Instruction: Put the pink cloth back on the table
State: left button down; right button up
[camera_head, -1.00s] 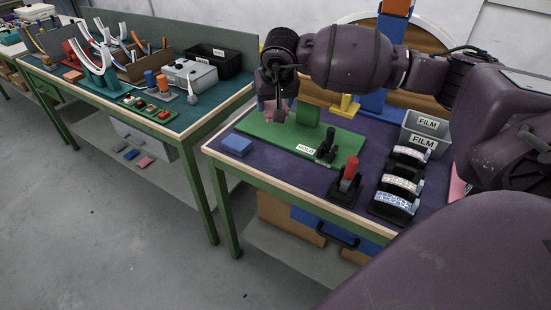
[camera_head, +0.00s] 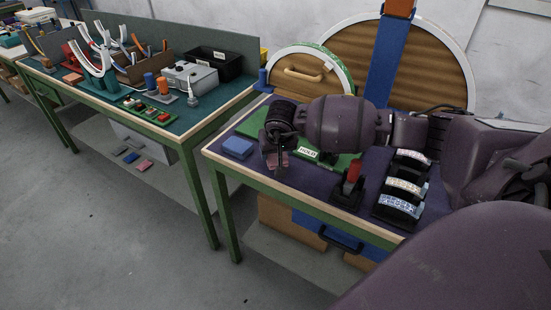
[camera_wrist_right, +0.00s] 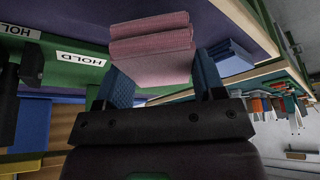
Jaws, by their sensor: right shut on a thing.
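My right gripper (camera_head: 276,165) is shut on the folded pink cloth (camera_head: 283,159), low over the front left part of the purple-topped table (camera_head: 312,191). In the right wrist view the pink cloth (camera_wrist_right: 150,48) sits between the two blue fingers of the gripper (camera_wrist_right: 160,85), its layers stacked. I cannot tell whether the cloth touches the table. A blue folded cloth (camera_head: 238,147) lies just left of the gripper, apart from it. My left gripper is not in view.
A green board (camera_head: 252,121) with a HOLD label (camera_head: 308,152) lies behind the gripper, partly hidden by my arm. A black stand with a red handle (camera_head: 352,176) and several tape dispensers (camera_head: 401,189) stand to the right. The table's wooden front edge (camera_head: 290,190) is close.

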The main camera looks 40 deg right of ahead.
aim_at(276, 158)
jog(key=shift+f, duration=1.5)
jog(key=shift+f, duration=0.2)
jog(key=o, duration=0.8)
jog(key=shift+o, duration=0.2)
jog(key=shift+r, duration=0.15)
